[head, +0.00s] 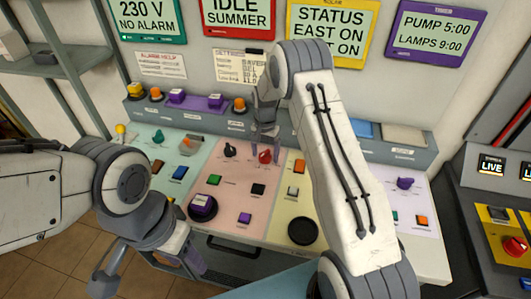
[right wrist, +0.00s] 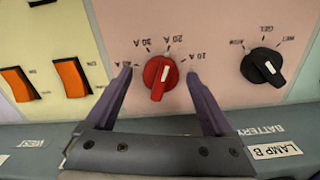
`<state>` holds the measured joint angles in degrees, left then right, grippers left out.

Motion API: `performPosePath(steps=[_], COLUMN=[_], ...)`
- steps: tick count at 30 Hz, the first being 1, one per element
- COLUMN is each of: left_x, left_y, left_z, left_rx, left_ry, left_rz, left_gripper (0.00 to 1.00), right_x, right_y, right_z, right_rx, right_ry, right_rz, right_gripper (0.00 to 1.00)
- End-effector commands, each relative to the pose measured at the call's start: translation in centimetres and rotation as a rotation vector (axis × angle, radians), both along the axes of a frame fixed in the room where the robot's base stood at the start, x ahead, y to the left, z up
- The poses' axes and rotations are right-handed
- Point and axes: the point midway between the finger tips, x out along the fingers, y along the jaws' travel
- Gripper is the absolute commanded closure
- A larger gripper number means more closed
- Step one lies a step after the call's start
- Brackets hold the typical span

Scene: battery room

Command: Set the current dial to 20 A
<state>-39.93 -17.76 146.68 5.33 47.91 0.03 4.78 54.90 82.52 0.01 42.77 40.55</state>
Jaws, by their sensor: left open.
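The red current dial (head: 265,157) sits on the pink panel of the sloping console. In the right wrist view the dial (right wrist: 159,78) appears upside down, with labels 10 A, 20 A, 30 A and one partly hidden that looks like 40 A. Its white mark points up and slightly right, roughly at the 20 A label (right wrist: 174,40). My right gripper (head: 264,137) is above the dial. In the wrist view its purple fingers (right wrist: 159,76) are open on either side of the knob, with gaps showing. My left gripper (head: 150,272) is open and empty, low at the console's front left.
A black dial (right wrist: 263,66) marked AGM, GEL and WET is beside the red one. Orange switches (right wrist: 73,77) are on the yellow panel. A purple button (head: 202,207) and a black round pad (head: 303,231) are nearer the console's front. A grey ledge (head: 205,117) runs behind.

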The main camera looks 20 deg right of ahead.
Motion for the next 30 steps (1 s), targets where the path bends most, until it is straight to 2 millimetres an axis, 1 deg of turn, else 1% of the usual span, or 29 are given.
performPosePath(steps=[7,11,14,21,24,27,30], left_x=[0.0,0.0,0.0,0.0,0.0,0.0,0.0], left_y=[0.0,0.0,0.0,0.0,0.0,0.0,0.0], left_z=[0.0,-0.4,-1.0,-2.1,-2.3,-2.5,-2.5], left_rx=[0.0,0.0,0.0,0.0,0.0,0.0,0.0], left_ry=[0.0,0.0,0.0,0.0,0.0,0.0,0.0], left_rz=[0.0,0.0,0.0,-0.001,-0.001,-0.001,-0.001], left_gripper=[0.5,0.5,0.5,0.5,0.5,0.5,0.5], right_x=[0.1,0.2,0.2,0.1,0.1,0.1,0.0], right_y=[0.0,0.0,0.0,0.0,0.0,0.0,0.0], right_z=[0.1,1.0,2.6,7.4,8.9,9.9,10.4], right_rx=[0.0,-0.001,-0.001,-0.001,0.0,-0.001,0.0], right_ry=[-0.003,-0.005,-0.008,-0.006,-0.006,-0.004,-0.001], right_rz=[0.001,0.001,0.001,0.0,0.0,0.0,0.0], right_gripper=[0.14,0.14,0.14,0.14,0.14,0.14,0.14])
